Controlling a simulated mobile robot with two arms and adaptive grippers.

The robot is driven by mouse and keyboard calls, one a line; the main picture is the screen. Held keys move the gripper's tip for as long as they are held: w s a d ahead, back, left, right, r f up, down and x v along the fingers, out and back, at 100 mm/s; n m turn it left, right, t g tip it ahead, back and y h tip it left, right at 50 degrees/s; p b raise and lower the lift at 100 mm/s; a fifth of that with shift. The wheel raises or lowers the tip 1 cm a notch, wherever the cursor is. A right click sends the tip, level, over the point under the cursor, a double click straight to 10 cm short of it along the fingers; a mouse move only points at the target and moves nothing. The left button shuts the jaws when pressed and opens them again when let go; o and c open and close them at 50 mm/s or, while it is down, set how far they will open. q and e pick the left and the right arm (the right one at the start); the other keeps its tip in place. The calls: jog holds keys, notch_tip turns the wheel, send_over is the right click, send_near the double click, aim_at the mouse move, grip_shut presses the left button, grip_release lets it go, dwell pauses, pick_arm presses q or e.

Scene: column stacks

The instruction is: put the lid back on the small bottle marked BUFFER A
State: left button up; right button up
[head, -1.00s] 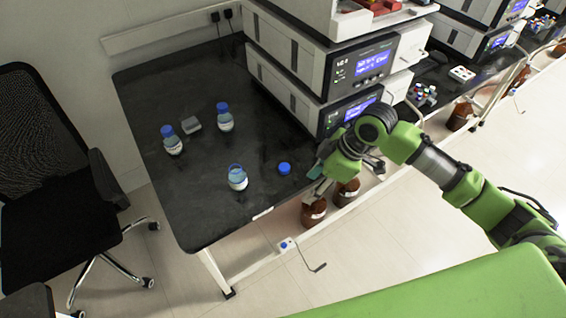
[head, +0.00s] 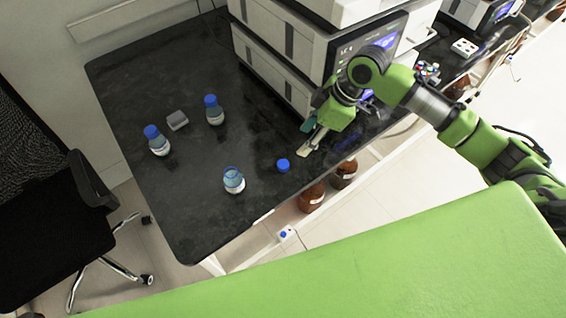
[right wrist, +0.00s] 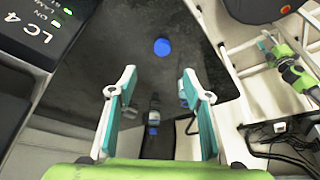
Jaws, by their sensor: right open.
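The open small bottle (head: 233,182) stands upright near the bench's front edge, with no lid on it; its label is too small to read. A loose blue lid (head: 283,165) lies on the black bench to its right. The lid also shows ahead of the fingers in the right wrist view (right wrist: 162,47). My right gripper (head: 308,142) is open and empty, beyond and to the right of the lid, apart from it. Its two teal-backed fingers (right wrist: 158,78) are spread wide. A green arm with a teal end, seemingly my left gripper (right wrist: 268,42), shows small at the wrist view's right.
Two blue-capped bottles (head: 158,143) (head: 214,112) and a grey block (head: 177,120) stand farther left on the bench. Stacked instruments (head: 290,60) rise behind my right gripper. Brown bottles (head: 311,196) sit below the bench edge. A black chair (head: 50,220) is at left.

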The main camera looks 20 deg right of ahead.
send_over(283, 164)
jog(key=d, duration=0.3)
jog(key=f, duration=0.7)
jog(key=shift+s+a+f+p, duration=0.1)
jog(key=shift+s+f+p, duration=0.25)
jog(key=shift+p, duration=0.05)
jog(key=shift+f, duration=0.15)
jog(key=x, duration=0.2)
jog(key=p+x, duration=0.1)
jog(key=x, duration=0.2)
jog(key=shift+s+a+p, duration=0.15)
jog(key=shift+s+p, duration=0.05)
jog(key=shift+p, duration=0.1)
jog(key=c, duration=0.8)
